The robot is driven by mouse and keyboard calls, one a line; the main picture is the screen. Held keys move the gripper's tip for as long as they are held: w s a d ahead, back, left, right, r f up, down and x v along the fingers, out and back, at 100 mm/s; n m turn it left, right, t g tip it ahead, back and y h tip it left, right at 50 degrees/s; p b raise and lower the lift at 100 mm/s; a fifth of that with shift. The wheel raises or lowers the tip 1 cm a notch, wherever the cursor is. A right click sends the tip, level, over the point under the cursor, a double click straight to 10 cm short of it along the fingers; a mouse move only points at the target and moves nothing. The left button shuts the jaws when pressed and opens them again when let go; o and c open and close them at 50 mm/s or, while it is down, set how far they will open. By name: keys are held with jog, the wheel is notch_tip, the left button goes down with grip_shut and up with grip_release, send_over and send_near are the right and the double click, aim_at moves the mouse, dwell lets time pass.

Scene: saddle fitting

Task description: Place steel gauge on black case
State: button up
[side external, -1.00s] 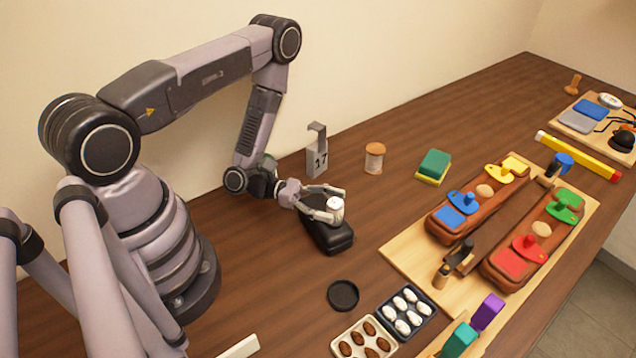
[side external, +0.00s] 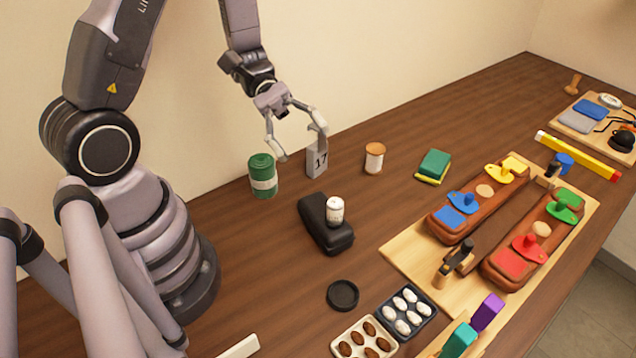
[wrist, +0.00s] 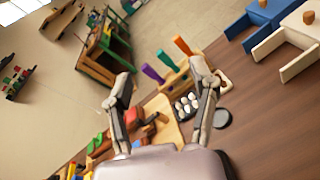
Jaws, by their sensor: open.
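The steel gauge (side external: 336,210) is a small light cylinder with a pale label. It stands upright on top of the black case (side external: 324,232), towards the case's right side. The case lies flat on the brown table. My gripper (side external: 298,143) is open and empty, raised above and behind the case, with its fingers spread near the grey block marked 17. In the wrist view my two open fingers (wrist: 163,98) have nothing between them, and the gauge and case cannot be made out there.
A green canister (side external: 262,176) stands left of the grey 17 block (side external: 316,160). A cork-lidded jar (side external: 374,158) stands to its right. A black disc (side external: 342,295) and trays of eggs (side external: 405,312) lie in front. A wooden board (side external: 400,258) with saddles is on the right.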

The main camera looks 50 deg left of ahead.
jog(key=s+a+r+m+t+y, duration=0.7)
jog(key=a+r+m+y, duration=0.4)
jog(key=r+y, duration=0.2)
jog(key=s+y, duration=0.1)
jog(key=y, duration=0.1)
jog(key=shift+s+a+t+y, duration=0.25)
jog(key=shift+s+t+y, duration=0.1)
jog(key=shift+t+y, duration=0.05)
